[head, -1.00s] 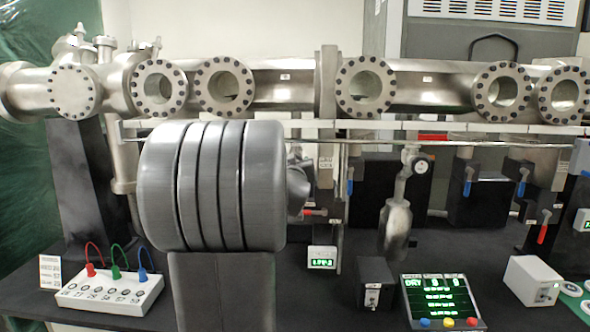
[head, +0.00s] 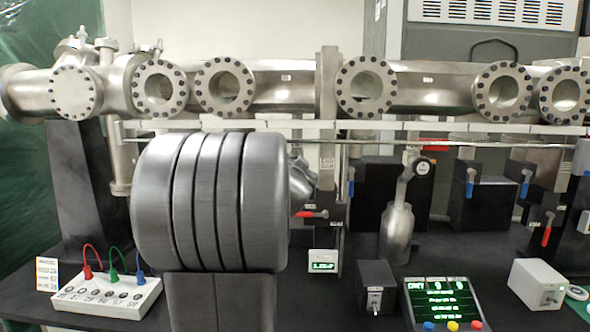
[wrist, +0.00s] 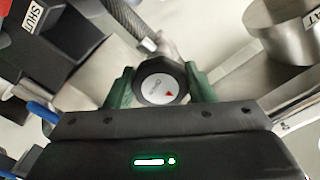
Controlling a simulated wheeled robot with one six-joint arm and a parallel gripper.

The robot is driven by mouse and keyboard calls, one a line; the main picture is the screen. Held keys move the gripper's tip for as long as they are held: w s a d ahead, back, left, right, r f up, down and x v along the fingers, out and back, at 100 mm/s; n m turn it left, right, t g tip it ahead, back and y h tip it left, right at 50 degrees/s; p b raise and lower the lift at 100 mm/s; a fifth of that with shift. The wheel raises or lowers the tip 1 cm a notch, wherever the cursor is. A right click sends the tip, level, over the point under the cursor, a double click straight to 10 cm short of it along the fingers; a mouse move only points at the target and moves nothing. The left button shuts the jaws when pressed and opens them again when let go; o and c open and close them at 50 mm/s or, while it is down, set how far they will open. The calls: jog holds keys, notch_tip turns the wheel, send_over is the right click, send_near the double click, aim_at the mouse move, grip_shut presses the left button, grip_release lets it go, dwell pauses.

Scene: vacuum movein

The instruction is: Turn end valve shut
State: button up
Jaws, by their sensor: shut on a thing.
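In the wrist view, a black faceted valve knob (wrist: 160,80) with a white face and a small red arrow sits between the green fingers of my gripper (wrist: 160,88). The fingers press on its left and right sides. The small print on the face is too blurred to read. In the head view my own grey arm hides the gripper and the held knob.
A black block (wrist: 40,30) marked SHUT and a blue lever (wrist: 42,112) lie left in the wrist view; a metal cylinder (wrist: 272,25) is upper right. In the head view, a flanged steel pipe (head: 285,85) spans the back. A socket box (head: 105,297) and a display (head: 440,302) stand in front.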

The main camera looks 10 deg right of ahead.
jog(key=shift+f+m, duration=0.1)
jog(key=shift+m, duration=1.5)
jog(key=o, duration=1)
jog(key=shift+c, duration=0.2)
jog(key=v, duration=1.4)
jog(key=shift+p, duration=0.3)
jog(key=shift+w, duration=0.15)
